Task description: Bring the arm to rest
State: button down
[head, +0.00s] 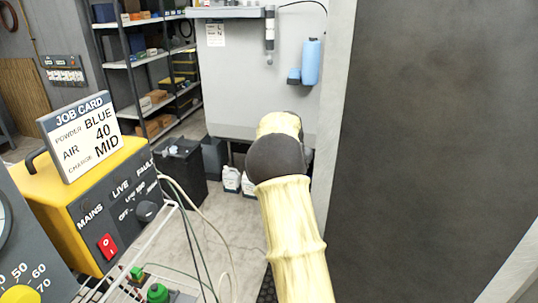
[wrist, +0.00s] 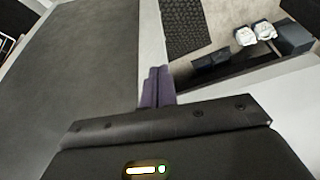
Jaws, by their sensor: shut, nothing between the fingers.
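My gripper (wrist: 156,88) shows in the wrist view with its two purple fingers together and nothing between them. The fingers point over a pale edge beside a large dark grey panel. In the head view my arm (head: 288,225), in a cream sleeve with a dark elbow, reaches forward from the bottom middle. My gripper is hidden in the head view.
A yellow power unit (head: 95,205) with a job card (head: 84,136) stands at the left on a wire rack. A dark panel (head: 440,130) fills the right. White jugs (head: 231,179) and a dark bin (head: 181,170) stand on the floor. Shelves (head: 150,62) stand behind.

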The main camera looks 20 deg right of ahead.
jog(key=s+a+f+n+y, duration=0.1)
jog(key=s+a+f+n, duration=0.1)
jog(key=s+a, duration=0.6)
jog(key=s+a+f+n+y+b, duration=0.1)
jog(key=s+a+f+n, duration=0.1)
jog(key=s+a+n, duration=0.3)
jog(key=s+a+f+n+y, duration=0.1)
jog(key=s+a+n, duration=0.3)
jog(key=s+a, duration=0.8)
jog(key=s+f, duration=0.1)
jog(key=s, duration=0.4)
jog(key=shift+s+f+y, duration=0.2)
jog(key=shift+s+y, duration=0.1)
jog(key=shift+s, duration=0.1)
jog(key=shift+d, duration=0.1)
